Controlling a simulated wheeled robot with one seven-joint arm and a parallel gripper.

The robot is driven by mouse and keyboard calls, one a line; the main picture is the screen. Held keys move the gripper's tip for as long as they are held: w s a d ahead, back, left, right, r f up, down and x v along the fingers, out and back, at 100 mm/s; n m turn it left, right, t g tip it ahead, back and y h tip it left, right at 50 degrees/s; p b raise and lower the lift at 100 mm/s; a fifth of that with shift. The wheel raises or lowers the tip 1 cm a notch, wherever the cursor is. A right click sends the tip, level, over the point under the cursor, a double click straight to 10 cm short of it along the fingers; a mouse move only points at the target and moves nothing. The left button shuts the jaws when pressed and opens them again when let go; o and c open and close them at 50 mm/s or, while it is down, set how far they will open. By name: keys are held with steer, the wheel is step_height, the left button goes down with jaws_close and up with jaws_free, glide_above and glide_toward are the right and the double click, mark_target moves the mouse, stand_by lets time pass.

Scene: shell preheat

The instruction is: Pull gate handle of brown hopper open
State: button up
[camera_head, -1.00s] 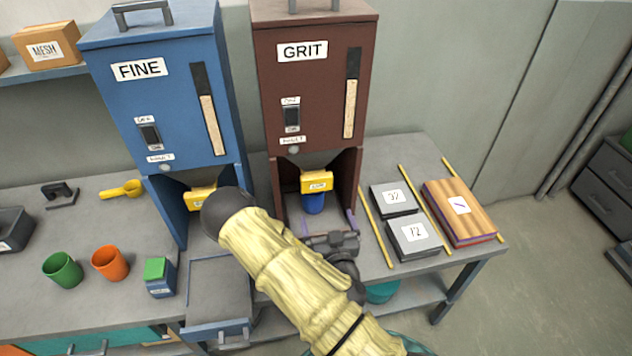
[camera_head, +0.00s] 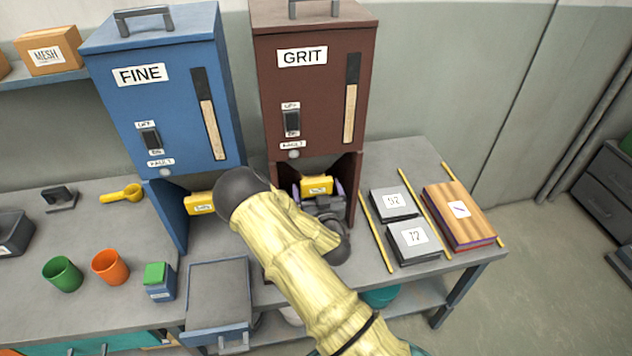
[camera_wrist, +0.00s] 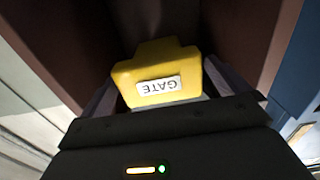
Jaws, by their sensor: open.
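The brown hopper (camera_head: 315,100), labelled GRIT, stands on the bench right of the blue one. Its yellow gate handle (camera_head: 317,185) sits in the open bay below the body. In the wrist view the handle (camera_wrist: 160,72), with an upside-down GATE label, is close in front of my gripper (camera_wrist: 157,98). The gripper is open, with one finger on each side of the handle. In the head view my gripper (camera_head: 318,190) is inside the hopper's bay, partly hidden by my wrist. Whether the fingers touch the handle cannot be told.
The blue hopper (camera_head: 165,95), labelled FINE, has its own yellow handle (camera_head: 200,204) beside my arm. Grey blocks (camera_head: 413,236) and a wooden stack (camera_head: 460,212) lie right of the bay. Orange (camera_head: 110,266) and green (camera_head: 62,273) cups stand at left.

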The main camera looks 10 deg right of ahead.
mark_target(315, 182)
steer(key=shift+w, duration=1.65)
